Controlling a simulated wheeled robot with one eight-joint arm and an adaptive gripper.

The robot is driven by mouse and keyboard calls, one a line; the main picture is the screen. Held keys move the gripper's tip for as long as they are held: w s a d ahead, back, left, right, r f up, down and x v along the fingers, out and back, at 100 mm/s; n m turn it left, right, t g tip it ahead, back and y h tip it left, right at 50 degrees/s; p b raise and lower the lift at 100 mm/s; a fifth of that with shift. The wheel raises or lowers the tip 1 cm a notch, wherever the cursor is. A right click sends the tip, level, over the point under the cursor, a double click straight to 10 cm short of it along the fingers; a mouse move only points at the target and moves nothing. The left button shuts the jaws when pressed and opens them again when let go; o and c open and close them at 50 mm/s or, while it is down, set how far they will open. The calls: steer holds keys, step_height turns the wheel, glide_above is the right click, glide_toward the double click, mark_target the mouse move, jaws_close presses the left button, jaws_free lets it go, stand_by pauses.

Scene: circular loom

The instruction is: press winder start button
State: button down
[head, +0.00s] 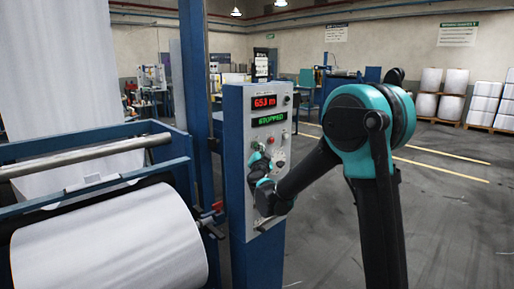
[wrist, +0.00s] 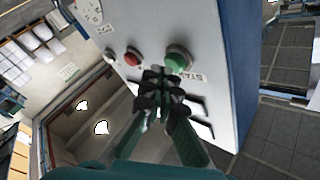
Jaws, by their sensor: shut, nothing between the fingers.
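The winder's control panel (head: 265,95) is a grey-white face on a blue post, with a red display reading about 653 m and a green one reading STOPPED. In the wrist view, the green start button (wrist: 179,60) has a pale collar, with a START label (wrist: 188,77) beside it. A red button (wrist: 132,56) sits to its left. My gripper (wrist: 161,76) is shut and empty, its fingertips just below and left of the green button in the picture. I cannot tell whether it touches the panel. In the head view my gripper (head: 260,168) is in front of the panel's lower half.
A large white fabric roll (head: 110,250) and blue winder frame (head: 160,135) stand left of the panel. The floor (head: 445,225) on the right is clear. Wrapped rolls on pallets (head: 440,95) stand far back right.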

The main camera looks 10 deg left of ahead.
steer(key=shift+w+a, duration=0.25)
steer(key=shift+a, duration=0.1)
stand_by(0.4)
steer(key=shift+s+d, duration=0.1)
steer(key=shift+d, duration=0.05)
steer(key=shift+s+d, duration=0.45)
steer(key=shift+d, duration=0.15)
stand_by(0.3)
steer(key=s+d, duration=0.1)
steer(key=d, duration=0.1)
steer(key=s+d, duration=0.2)
stand_by(0.5)
stand_by(0.4)
